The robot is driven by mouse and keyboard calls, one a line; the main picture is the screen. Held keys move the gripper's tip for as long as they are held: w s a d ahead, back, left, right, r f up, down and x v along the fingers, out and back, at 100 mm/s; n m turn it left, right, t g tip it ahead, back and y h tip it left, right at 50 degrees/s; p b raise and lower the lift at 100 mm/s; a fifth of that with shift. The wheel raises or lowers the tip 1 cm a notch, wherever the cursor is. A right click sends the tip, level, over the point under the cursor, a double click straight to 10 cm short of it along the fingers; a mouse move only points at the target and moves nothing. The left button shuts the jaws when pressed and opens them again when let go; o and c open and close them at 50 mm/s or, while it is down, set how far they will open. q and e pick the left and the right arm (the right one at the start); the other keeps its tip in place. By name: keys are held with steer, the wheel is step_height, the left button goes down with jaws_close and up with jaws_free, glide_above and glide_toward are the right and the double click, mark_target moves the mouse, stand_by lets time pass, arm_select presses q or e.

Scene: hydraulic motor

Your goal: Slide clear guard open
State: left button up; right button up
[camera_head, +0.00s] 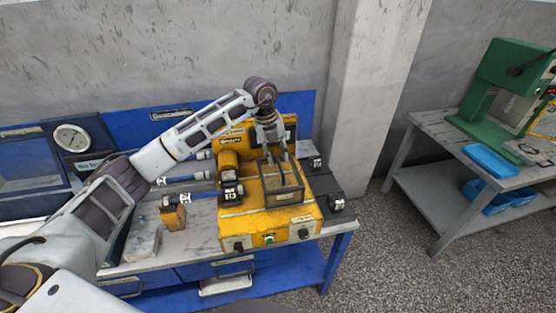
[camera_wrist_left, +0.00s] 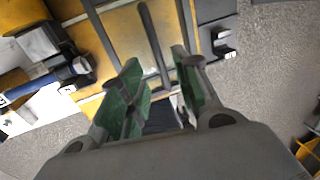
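The clear guard (camera_head: 283,184) is a see-through box with a dark frame on top of the yellow hydraulic motor machine (camera_head: 238,222). My left gripper (camera_head: 276,158) points down at the guard's upper edge from above. In the left wrist view its two green-padded fingers (camera_wrist_left: 157,88) are apart, with a dark bar of the guard frame (camera_wrist_left: 153,40) showing between them. I cannot tell whether either finger touches the bar. My right gripper is in neither view.
The machine stands on a blue-framed workbench (camera_head: 195,235). Blue-and-black cylinders (camera_head: 190,196) and a small yellow block (camera_head: 173,217) lie left of it. A round gauge (camera_head: 72,138) is at the back left. A second bench (camera_head: 430,133) with a green press (camera_head: 500,85) stands right, across open floor.

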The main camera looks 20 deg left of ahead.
arm_select(q)
step_height(320, 180, up, 8)
steer(key=a, duration=0.1)
steer(key=shift+s+a, duration=0.2)
steer(key=shift+s, duration=0.25)
stand_by(0.4)
